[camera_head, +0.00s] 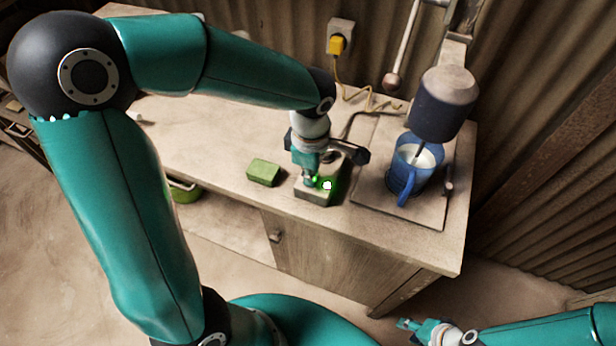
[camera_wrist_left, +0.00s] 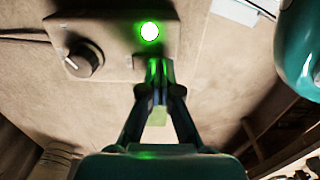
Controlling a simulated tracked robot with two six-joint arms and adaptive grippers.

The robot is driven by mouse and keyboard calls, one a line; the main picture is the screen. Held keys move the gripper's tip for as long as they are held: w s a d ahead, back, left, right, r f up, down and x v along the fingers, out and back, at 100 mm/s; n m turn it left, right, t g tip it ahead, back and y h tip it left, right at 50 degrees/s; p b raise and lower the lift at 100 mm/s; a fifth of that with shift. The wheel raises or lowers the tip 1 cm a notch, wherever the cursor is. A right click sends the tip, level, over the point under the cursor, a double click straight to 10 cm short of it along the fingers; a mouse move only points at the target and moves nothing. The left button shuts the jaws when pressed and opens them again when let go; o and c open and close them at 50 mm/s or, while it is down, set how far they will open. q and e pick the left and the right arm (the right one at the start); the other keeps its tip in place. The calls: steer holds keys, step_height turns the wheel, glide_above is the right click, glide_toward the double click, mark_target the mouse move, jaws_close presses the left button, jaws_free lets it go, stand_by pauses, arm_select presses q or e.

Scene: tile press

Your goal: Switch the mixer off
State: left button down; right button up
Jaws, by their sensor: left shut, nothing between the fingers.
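The mixer (camera_head: 442,104) is a dark cylinder with a pale top on a stand. Its shaft reaches into a blue jug (camera_head: 410,170) holding whitish liquid. A grey control box (camera_head: 315,194) stands on the worktop, its green lamp (camera_head: 327,185) lit. In the left wrist view the box (camera_wrist_left: 112,38) shows the lit lamp (camera_wrist_left: 150,32), a dark knob (camera_wrist_left: 84,60) and a small part resembling a switch (camera_wrist_left: 140,62). My left gripper (camera_head: 309,182) is shut and empty, its tips (camera_wrist_left: 158,72) close to that part; contact is unclear. My right gripper (camera_head: 404,323) is away at the lower right.
A green block (camera_head: 263,172) lies left of the control box. A yellow plug (camera_head: 337,44) sits in the wall socket, with a cable running down to the worktop. The worktop (camera_head: 215,150) is bare left of the block. Corrugated wall stands behind.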

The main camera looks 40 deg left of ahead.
arm_select(q)
steer(key=shift+f, duration=0.2)
steer(key=shift+r+p, duration=2.15)
steer(key=shift+r, duration=1.4)
